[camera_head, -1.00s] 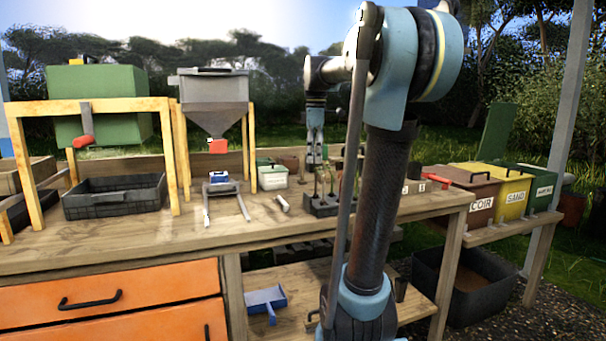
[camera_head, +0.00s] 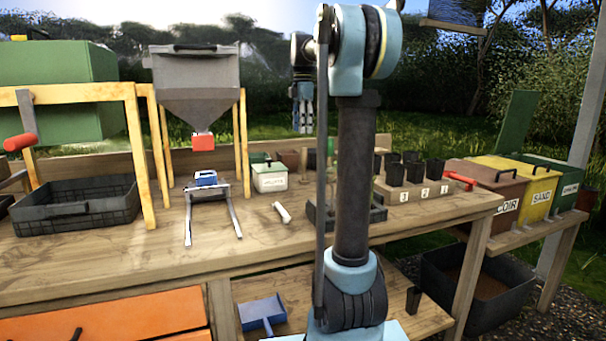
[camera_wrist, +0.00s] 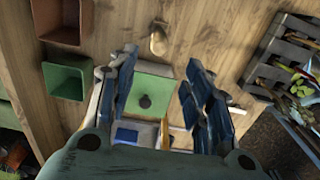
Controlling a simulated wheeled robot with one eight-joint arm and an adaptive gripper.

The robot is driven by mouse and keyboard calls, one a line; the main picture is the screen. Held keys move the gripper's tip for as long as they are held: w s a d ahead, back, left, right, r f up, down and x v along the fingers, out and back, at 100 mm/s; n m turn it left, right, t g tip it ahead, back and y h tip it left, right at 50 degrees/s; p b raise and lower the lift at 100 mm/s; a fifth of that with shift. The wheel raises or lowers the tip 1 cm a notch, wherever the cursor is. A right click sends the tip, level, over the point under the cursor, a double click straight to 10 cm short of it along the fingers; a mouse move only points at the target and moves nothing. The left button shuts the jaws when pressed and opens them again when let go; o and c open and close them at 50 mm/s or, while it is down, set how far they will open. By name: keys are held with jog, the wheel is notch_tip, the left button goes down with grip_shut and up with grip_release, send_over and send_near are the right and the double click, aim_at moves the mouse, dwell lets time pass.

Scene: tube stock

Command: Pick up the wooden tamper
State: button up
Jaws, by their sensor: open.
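A small tan wooden piece with a rounded end, which looks like the wooden tamper (camera_wrist: 158,40), is on the bench top in the wrist view. It lies just beyond my fingertips, above the green-lidded box (camera_wrist: 152,84) in the picture. In the head view a short pale rod (camera_head: 282,211) lies on the bench in front of that box; I cannot tell whether it is the same thing. My gripper (camera_head: 302,128) points down above the back of the bench. Its blue fingers (camera_wrist: 159,72) are apart, with nothing held between them.
A blue device (camera_head: 205,179) on metal rails stands under the hopper (camera_head: 195,75). A dark tray (camera_head: 375,214) is partly behind my arm. Dark pots stand in a numbered wooden rack (camera_head: 405,195) at right.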

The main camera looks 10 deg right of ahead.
aim_at(303, 148)
notch_tip(303, 148, down, 10)
jog(key=shift+d+r, duration=0.1)
jog(key=shift+r, duration=0.1)
jog(key=shift+w+d+f, duration=0.1)
jog(key=shift+f, duration=1.25)
jog(key=shift+w+d+f, duration=0.1)
jog(key=shift+f, duration=1.2)
grip_shut()
